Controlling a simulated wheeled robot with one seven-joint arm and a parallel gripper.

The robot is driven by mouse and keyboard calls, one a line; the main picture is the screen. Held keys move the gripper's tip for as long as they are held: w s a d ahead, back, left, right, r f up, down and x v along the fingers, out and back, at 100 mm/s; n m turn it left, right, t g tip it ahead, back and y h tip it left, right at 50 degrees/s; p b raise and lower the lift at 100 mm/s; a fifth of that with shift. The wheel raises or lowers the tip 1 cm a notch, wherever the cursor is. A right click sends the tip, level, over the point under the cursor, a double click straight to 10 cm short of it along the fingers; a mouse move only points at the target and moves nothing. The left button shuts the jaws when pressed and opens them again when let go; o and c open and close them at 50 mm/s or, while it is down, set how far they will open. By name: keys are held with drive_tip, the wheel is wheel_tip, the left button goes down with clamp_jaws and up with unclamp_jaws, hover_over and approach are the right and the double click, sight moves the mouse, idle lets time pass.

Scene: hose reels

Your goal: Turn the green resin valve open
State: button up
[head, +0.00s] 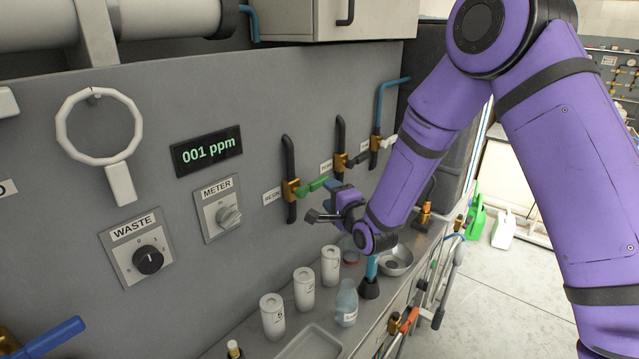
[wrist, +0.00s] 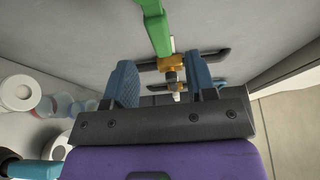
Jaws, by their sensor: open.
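The green resin valve handle (head: 318,184) sticks out to the right from a brass valve body (head: 291,190) on a dark vertical pipe on the grey wall panel. A RESIN label (head: 271,197) is left of it. My gripper (head: 319,202) is open beside the handle, slightly below it. In the wrist view, my gripper's two blue fingers (wrist: 162,64) are spread with nothing held. The green handle (wrist: 154,27) lies beyond the fingertips, and its brass body (wrist: 171,63) shows in the gap between them. I cannot tell whether a finger touches the handle.
Two more brass valves (head: 340,161) (head: 375,144) are on pipes to the right. White canisters (head: 304,289), a clear bottle (head: 346,303) and a metal bowl (head: 397,261) stand on the counter below. A meter knob (head: 228,216) and a 001 ppm display (head: 206,151) are left.

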sight(318, 183)
drive_tip(key=x, duration=0.7)
clamp_jaws()
